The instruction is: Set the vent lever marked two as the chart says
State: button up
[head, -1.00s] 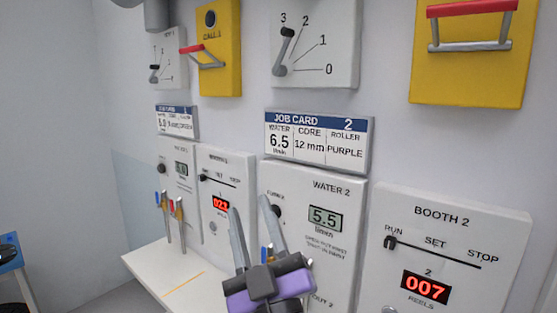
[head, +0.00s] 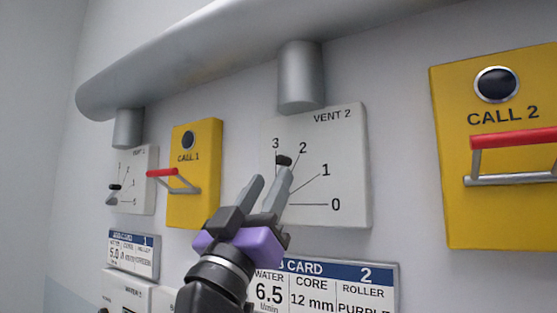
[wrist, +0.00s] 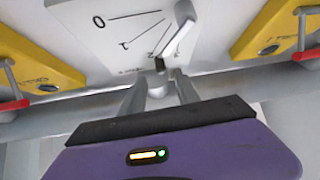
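The VENT 2 plate (head: 345,150) is a white panel with a dial marked 3, 2, 1 and 0. Its grey lever has a black knob (head: 284,160), which shows near the 3, on the side toward the 2. The lever's lower part is hidden behind my gripper (head: 272,181). In the wrist view the plate is upside down, and the lever (wrist: 180,38) slants down to its dark knob (wrist: 159,64). My gripper is open, its fingertips just short of the knob and on either side of it; contact is not clear. No chart is visible.
A duct (head: 215,55) runs above, with a pipe stub (head: 301,78) over the plate. Yellow CALL 1 (head: 206,150) and CALL 2 (head: 500,220) boxes with red-topped handles flank it. Job card 2 (head: 382,272) is below, reading 6.5, 12 mm, PURPLE. The VENT 1 plate (head: 147,160) is at left.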

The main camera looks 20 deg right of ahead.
aim_at(281, 159)
jog(key=p+x, duration=0.4)
jog(key=x, duration=0.3)
jog(key=shift+w+d+r, duration=0.1)
jog(key=shift+w+r, duration=0.1)
grip_shut()
jog(key=shift+f, duration=0.1)
dwell(1.1)
